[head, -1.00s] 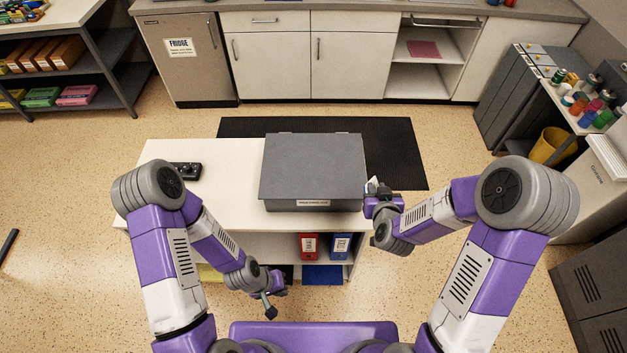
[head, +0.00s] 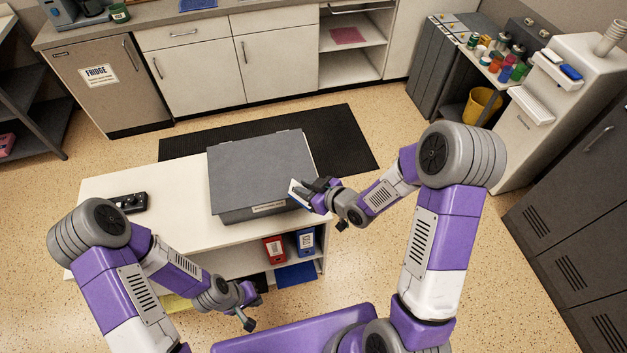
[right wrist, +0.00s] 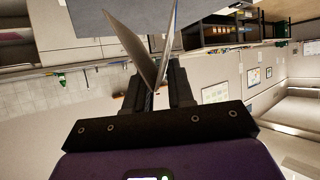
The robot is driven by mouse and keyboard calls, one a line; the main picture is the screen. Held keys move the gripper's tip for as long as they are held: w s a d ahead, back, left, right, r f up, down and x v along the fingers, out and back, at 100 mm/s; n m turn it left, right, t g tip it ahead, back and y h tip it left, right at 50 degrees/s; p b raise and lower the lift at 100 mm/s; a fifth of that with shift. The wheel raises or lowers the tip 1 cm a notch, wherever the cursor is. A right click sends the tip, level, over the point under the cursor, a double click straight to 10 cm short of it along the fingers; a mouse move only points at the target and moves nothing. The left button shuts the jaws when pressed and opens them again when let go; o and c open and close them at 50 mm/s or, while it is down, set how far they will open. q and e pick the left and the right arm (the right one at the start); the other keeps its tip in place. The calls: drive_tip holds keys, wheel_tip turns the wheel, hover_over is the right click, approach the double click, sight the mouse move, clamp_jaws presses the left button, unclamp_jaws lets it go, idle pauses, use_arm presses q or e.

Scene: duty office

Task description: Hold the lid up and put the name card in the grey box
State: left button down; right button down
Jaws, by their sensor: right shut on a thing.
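The grey box (head: 262,172) stands on the white table with its flat lid down; a label (head: 268,208) is on its front. My right gripper (head: 316,190) is at the box's right front corner, shut on the name card (head: 298,194). The card looks white with a blue edge. In the right wrist view the folded name card (right wrist: 142,48) stands between the fingers, its two panels spread in a V. My left gripper (head: 247,312) hangs low in front of the table, away from the box; its finger gap is not clear.
A black device (head: 129,202) lies on the left of the white tabletop (head: 175,205). Red (head: 274,250) and blue (head: 305,241) binders stand on the shelf beneath. A dark mat (head: 345,145) lies behind the table. The floor to the right is clear.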

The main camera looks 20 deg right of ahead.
drive_tip(key=s+f+n+g+y, duration=0.2)
drive_tip(key=s+n, duration=0.1)
drive_tip(key=s+a+f+n+g+y, duration=0.1)
drive_tip(key=shift+s+f, duration=0.2)
drive_tip(key=shift+s, duration=0.15)
use_arm(q)
drive_tip(key=w+a+f+m+t+h, duration=0.1)
drive_tip(key=w+a+m+t, duration=0.2)
drive_tip(key=w, duration=0.8)
drive_tip(key=w+a+f+m+t+h, duration=0.1)
drive_tip(key=w+a+t+h, duration=0.1)
drive_tip(key=w+t, duration=0.65)
drive_tip(key=w+a+r+m+h, duration=0.2)
drive_tip(key=w+a+m+h, duration=0.1)
drive_tip(key=a+m+h, duration=0.5)
drive_tip(key=w+d+r+m+g+y, duration=0.1)
drive_tip(key=w+d, duration=0.5)
drive_tip(key=d, duration=0.1)
drive_tip(key=shift+w+d+r, duration=0.15)
drive_tip(key=shift+d, duration=0.25)
